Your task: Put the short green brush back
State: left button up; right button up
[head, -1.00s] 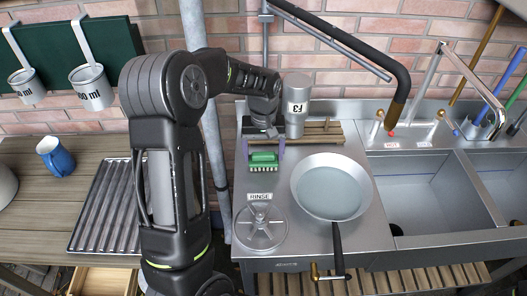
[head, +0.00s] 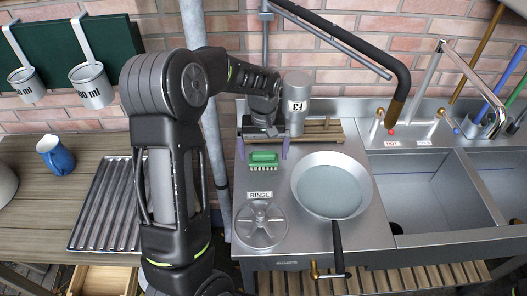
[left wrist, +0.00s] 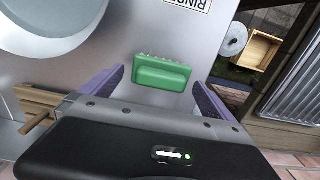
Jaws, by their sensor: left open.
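The short green brush (head: 263,162) lies on the steel counter behind the RINSE label, its pale bristles toward the front. In the left wrist view the brush (left wrist: 161,74) sits between and ahead of the purple fingers, with clear gaps on both sides. My left gripper (head: 263,150) is open and empty, just behind the brush; its spread fingers also show in the left wrist view (left wrist: 160,93). A wooden slatted rack (head: 322,131) stands at the back of the counter, partly hidden by my arm and the F3 canister. My right gripper is not in view.
A pan (head: 331,187) with its handle toward the front stands right of the brush. A grey canister marked F3 (head: 297,105) is close to my left gripper. Sinks (head: 425,190) are at right.

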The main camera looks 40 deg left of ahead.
aim_at(263, 152)
pick_arm(q)
notch_tip(263, 152, up, 12)
jog(key=b, duration=0.1)
jog(key=shift+b, duration=0.3)
